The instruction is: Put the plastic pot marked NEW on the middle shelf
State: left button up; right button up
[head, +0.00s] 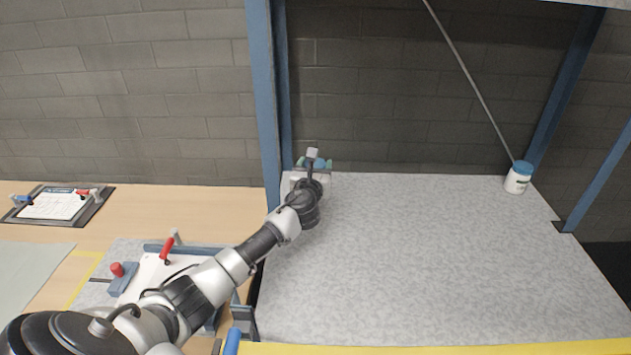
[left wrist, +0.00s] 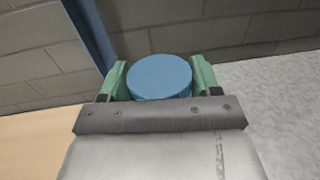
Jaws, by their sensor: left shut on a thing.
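My left gripper (head: 315,163) is at the back left of the grey speckled shelf (head: 430,260), beside the blue post. In the left wrist view its green fingers (left wrist: 160,77) are shut on a pot with a round blue lid (left wrist: 160,74). Only the lid shows clearly, so no marking on this pot can be read. I cannot tell whether it touches the shelf. A second pot (head: 518,180), white with a blue lid and a dark label too small to read, stands upright at the shelf's back right. My right gripper is not in view.
A blue post (head: 262,90) rises at the shelf's left edge, and a thin diagonal rod (head: 470,80) crosses behind. Yellow edging (head: 430,349) runs along the front. A wooden bench (head: 140,215) with clipboards is left. The shelf's middle is clear.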

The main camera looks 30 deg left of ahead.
pick_arm(q)
jog(key=shift+f+b, duration=0.4)
jog(key=shift+f, duration=1.5)
jog(key=o, duration=1.3)
jog(key=shift+f, duration=0.1)
jog(key=shift+c, duration=0.2)
jog(key=shift+v, duration=3.85)
